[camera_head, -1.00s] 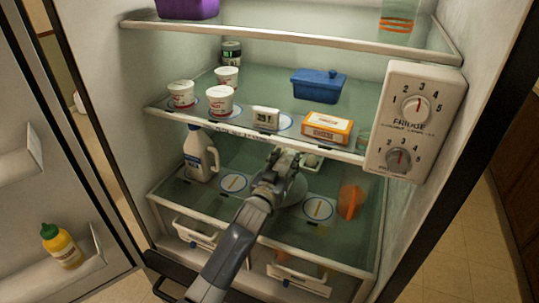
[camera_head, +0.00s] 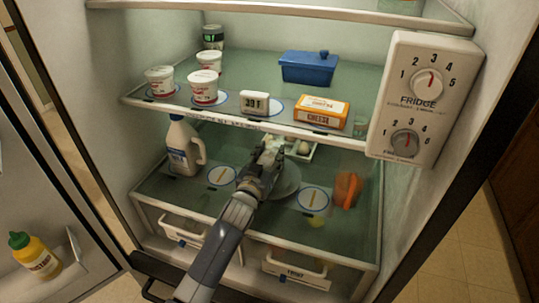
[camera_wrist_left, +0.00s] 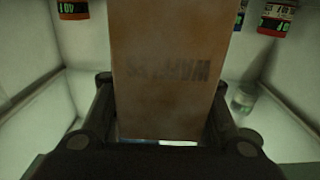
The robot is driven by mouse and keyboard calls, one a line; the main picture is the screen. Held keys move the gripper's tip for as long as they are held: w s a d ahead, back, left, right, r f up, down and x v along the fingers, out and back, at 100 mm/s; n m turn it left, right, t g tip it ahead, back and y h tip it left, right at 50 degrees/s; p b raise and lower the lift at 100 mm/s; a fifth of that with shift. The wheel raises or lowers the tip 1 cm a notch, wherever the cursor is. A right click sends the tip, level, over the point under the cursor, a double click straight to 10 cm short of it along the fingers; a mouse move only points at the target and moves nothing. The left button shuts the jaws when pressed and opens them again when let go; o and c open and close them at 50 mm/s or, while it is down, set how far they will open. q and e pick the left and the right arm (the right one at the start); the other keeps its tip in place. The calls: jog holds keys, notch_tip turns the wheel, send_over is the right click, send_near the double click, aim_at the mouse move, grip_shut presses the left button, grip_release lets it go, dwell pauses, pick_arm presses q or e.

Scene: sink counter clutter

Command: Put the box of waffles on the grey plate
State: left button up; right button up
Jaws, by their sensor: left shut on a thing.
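My left gripper (camera_head: 266,160) reaches into the open fridge, over the lower shelf. In the left wrist view the box of waffles (camera_wrist_left: 165,65) is a brown carton with dark lettering upside down, standing between the fingers of my left gripper (camera_wrist_left: 160,125), which is shut on it. In the head view I cannot make out the box clearly behind the gripper. The grey plate (camera_head: 288,181) lies on the lower shelf, just right of the gripper and partly hidden by it. My right gripper is not in view.
A milk jug (camera_head: 183,150) stands left on the lower shelf, an orange item (camera_head: 347,188) right. A white tray (camera_head: 303,149) is behind the gripper. The shelf above holds white cups (camera_head: 204,88), a cheese box (camera_head: 318,112) and a blue container (camera_head: 309,68), limiting headroom.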

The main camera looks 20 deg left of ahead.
pick_arm(q)
jog(key=shift+f, duration=0.15)
jog(key=o, duration=1.3)
jog(key=shift+o, duration=0.5)
jog(key=shift+w+f, duration=0.1)
jog(key=shift+r, duration=0.45)
jog(key=s+b, duration=0.1)
jog(key=s, duration=1.1)
jog(key=shift+a+b, duration=0.25)
jog(key=shift+b, duration=0.1)
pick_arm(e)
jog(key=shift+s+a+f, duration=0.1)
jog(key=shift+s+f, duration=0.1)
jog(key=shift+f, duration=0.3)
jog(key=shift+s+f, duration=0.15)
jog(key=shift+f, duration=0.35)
pick_arm(q)
jog(key=shift+f, duration=0.1)
